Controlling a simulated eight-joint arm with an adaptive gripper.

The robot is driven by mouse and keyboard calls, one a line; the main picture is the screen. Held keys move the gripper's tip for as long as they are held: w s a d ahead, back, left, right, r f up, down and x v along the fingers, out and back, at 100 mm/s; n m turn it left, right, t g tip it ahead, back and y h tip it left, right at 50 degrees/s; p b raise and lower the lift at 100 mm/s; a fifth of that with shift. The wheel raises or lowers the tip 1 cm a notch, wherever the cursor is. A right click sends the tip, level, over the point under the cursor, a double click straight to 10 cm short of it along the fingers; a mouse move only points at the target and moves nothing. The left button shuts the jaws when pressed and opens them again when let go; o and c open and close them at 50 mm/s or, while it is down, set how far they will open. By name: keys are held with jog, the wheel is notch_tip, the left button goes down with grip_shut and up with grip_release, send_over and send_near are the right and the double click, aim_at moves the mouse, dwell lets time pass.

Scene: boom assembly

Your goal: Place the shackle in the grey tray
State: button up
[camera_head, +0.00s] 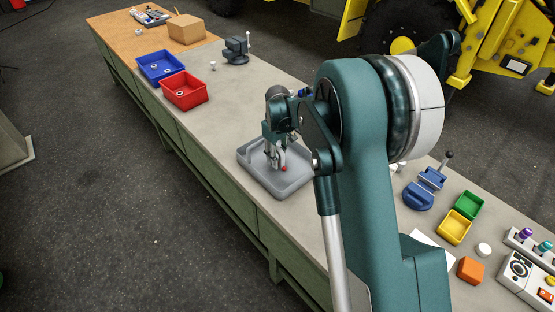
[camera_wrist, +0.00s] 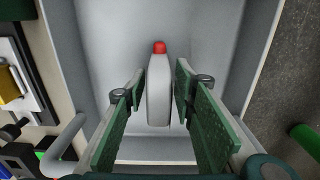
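The shackle (camera_wrist: 159,95) is pale grey with a red end. My gripper (camera_wrist: 160,75) is open, with a narrow gap on each side of the shackle. In the head view my gripper (camera_head: 277,158) is low inside the tray, and the shackle's red end (camera_head: 284,169) shows close to the floor. My arm hides the tray's right side.
A red bin (camera_head: 184,92) and a blue bin (camera_head: 160,66) are farther back on the bench, with a vise (camera_head: 237,48) and cardboard box (camera_head: 185,29). Green (camera_head: 468,205) and yellow (camera_head: 454,228) bins stand at right. The bench between red bin and tray is mostly clear.

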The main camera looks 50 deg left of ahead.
notch_tip(320, 180, up, 11)
jog(key=shift+r+p, duration=0.1)
jog(key=shift+p, duration=0.25)
dwell(0.7)
dwell(0.5)
